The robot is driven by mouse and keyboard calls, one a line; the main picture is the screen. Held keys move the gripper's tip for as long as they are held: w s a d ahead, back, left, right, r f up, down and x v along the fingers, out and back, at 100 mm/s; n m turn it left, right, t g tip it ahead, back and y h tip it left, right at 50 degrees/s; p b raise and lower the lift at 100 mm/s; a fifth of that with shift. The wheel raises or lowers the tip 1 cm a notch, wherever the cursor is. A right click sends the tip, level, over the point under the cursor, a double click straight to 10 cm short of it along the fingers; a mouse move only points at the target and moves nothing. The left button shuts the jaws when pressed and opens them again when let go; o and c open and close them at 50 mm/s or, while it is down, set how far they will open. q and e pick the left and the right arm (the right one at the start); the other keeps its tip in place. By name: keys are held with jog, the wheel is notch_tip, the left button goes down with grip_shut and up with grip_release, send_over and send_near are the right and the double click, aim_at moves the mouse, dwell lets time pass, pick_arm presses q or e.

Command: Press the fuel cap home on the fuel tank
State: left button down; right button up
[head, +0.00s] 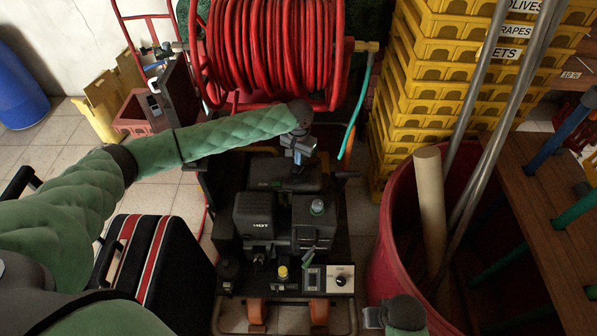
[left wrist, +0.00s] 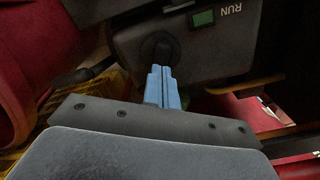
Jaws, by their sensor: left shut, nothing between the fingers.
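My left gripper (head: 299,158) is shut and empty over the far part of a dark engine-driven machine. In the left wrist view its blue fingers (left wrist: 161,76) are together and point at a round black cap-like part (left wrist: 160,46), which looks like the fuel cap. It sits on a dark grey housing (left wrist: 200,50), apparently the fuel tank (head: 270,172). The fingertips are at or very near the cap; I cannot tell whether they touch. In the head view the gripper hides the cap. My right gripper (head: 374,317) is at the bottom edge, its fingers unclear.
A red hose reel (head: 270,50) is behind. Yellow crates (head: 400,130) and a red tub (head: 385,262) with poles are right. A black case (head: 175,270) is left.

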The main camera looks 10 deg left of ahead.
pick_arm(q)
jog(key=shift+f, duration=0.2)
jog(key=shift+s+f, duration=0.1)
jog(key=shift+f, duration=0.8)
notch_tip(320, 180, up, 6)
jog(key=p, duration=0.5)
jog(key=shift+p, duration=0.3)
